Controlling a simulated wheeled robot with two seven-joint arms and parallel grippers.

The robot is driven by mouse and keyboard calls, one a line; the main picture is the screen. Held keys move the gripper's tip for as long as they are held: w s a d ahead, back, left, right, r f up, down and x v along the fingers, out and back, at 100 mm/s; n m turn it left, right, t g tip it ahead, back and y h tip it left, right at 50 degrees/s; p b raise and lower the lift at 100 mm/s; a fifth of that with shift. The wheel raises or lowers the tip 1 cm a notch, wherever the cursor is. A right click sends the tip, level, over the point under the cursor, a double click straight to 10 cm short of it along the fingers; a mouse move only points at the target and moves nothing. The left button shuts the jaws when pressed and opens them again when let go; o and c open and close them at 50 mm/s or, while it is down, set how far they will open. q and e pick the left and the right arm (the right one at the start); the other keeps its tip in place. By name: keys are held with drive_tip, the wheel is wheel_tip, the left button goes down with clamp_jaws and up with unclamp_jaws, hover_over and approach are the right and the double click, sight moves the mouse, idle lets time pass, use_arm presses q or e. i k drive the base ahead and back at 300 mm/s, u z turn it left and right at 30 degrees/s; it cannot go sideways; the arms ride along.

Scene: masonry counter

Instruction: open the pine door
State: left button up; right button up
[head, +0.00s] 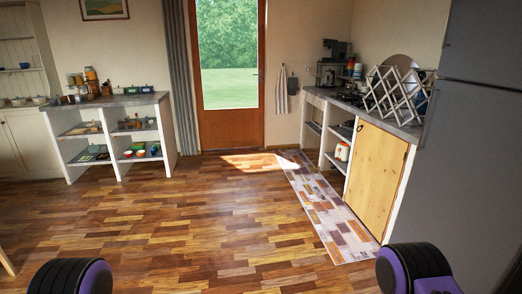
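The pine door (375,179) is a pale yellow wood panel with darker knots, on the front of the masonry counter (330,94) at the right. It looks shut, flush with the counter front. A small dark spot that may be its knob shows near its upper left part. Neither of my grippers shows in the head view. Only black and purple parts of my own body show at the bottom left and bottom right, apart from the door.
A grey fridge (470,150) stands right of the pine door. A patterned rug (325,206) lies along the counter. A white folding rack (396,96) stands on top. Open shelves (118,130) stand at the left. The wood floor (200,220) between is clear.

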sight(380, 157)
drive_tip(key=u, duration=0.1)
drive_tip(key=i, duration=2.55)
drive_tip(key=z, duration=0.95)
drive_tip(key=i, duration=1.65)
drive_tip(key=z, duration=0.9)
